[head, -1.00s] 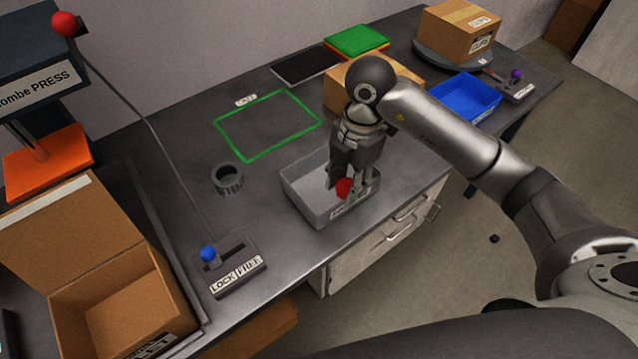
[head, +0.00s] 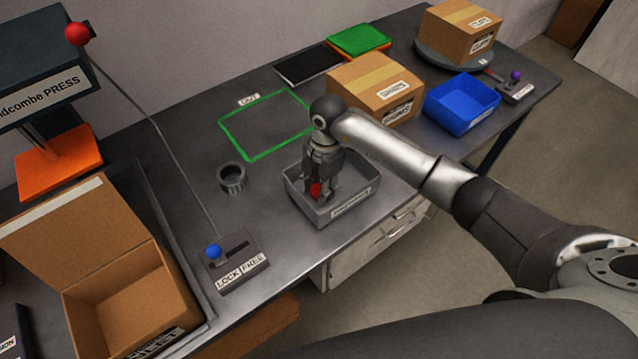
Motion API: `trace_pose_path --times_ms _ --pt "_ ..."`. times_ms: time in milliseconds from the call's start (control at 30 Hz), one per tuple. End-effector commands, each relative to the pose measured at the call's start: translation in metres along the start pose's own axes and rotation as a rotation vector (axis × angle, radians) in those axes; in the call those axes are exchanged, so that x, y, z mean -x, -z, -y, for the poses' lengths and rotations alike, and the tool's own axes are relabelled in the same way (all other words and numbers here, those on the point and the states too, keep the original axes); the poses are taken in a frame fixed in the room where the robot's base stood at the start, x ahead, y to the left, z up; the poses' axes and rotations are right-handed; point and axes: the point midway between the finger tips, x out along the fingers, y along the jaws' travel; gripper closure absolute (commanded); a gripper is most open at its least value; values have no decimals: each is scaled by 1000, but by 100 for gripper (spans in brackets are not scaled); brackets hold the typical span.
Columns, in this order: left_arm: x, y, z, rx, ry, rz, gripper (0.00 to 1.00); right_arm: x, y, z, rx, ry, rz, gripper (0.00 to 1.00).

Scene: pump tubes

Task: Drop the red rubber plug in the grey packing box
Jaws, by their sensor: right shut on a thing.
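The red rubber plug (head: 315,190) is between the fingers of my right gripper (head: 321,194), which is shut on it and points down. Plug and fingertips are inside the outline of the grey packing box (head: 349,210), which stands open on the bench near its front edge. The fingers hide part of the plug and of the box's inside. I cannot tell whether the plug touches the box floor. My left gripper is not in view.
A closed carton (head: 374,88) and a blue bin (head: 462,104) stand to the right. An open carton (head: 130,300) is at lower left.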

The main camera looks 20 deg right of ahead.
Motion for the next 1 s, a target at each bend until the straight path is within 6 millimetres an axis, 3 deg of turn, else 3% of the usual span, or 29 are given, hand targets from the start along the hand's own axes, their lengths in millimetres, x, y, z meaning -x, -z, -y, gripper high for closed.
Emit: trace_pose_path --times_ms 333,367,500,833,1000 --pt "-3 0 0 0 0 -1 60 -5 0 0 0 1 0 83" --pt "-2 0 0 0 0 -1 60 -4 0 0 0 0 0 60" --pt "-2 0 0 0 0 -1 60 -3 0 0 0 1 0 42" --pt "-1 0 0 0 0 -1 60 -1 0 0 0 0 0 42" --pt "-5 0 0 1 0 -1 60 15 0 -1 1 -4 0 42"
